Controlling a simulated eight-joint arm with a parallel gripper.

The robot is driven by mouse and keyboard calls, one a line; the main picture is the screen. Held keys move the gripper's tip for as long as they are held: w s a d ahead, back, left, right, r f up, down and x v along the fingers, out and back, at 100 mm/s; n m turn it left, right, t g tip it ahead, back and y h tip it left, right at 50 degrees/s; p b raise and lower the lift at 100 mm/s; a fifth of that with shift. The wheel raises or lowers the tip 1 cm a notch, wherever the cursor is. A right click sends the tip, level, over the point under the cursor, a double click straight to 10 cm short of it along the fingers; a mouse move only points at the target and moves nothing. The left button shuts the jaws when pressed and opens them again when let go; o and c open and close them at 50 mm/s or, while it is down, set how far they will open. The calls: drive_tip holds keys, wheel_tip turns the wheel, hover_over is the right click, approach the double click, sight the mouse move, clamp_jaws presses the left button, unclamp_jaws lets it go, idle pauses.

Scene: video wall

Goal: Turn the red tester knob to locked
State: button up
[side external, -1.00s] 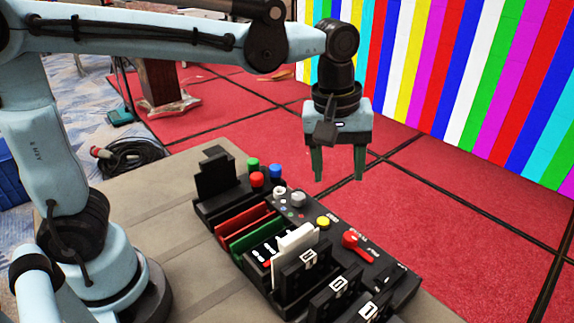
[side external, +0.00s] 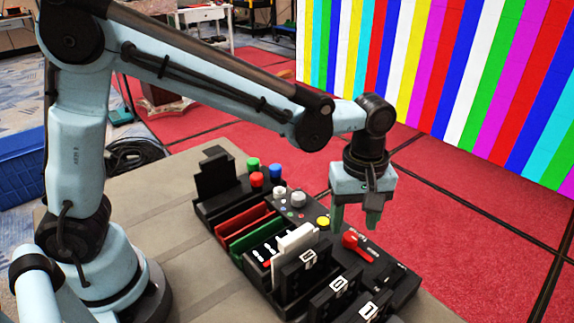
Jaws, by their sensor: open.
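The red tester knob (side external: 353,242) sits on the right part of the black tester panel (side external: 376,263), with its red lever pointing toward the lower right. Small labels beside it are too small to read. My gripper (side external: 355,222) is open and empty, pointing down. Its green fingers are above the panel near the knob, at the knob's upper side in the picture. I see no contact, but the exact height gap cannot be told from this view.
A yellow button (side external: 323,221) and a grey knob (side external: 298,199) are left of the red knob. A white card (side external: 295,241) stands upright in a slot beside red and green boards. Black numbered blocks (side external: 340,289) stand in front. Red, blue and green knobs sit at the back left.

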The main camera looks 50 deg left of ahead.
sight(350, 235)
drive_tip(key=shift+f, duration=1.65)
drive_tip(key=shift+c, duration=0.3)
drive_tip(key=c, duration=1)
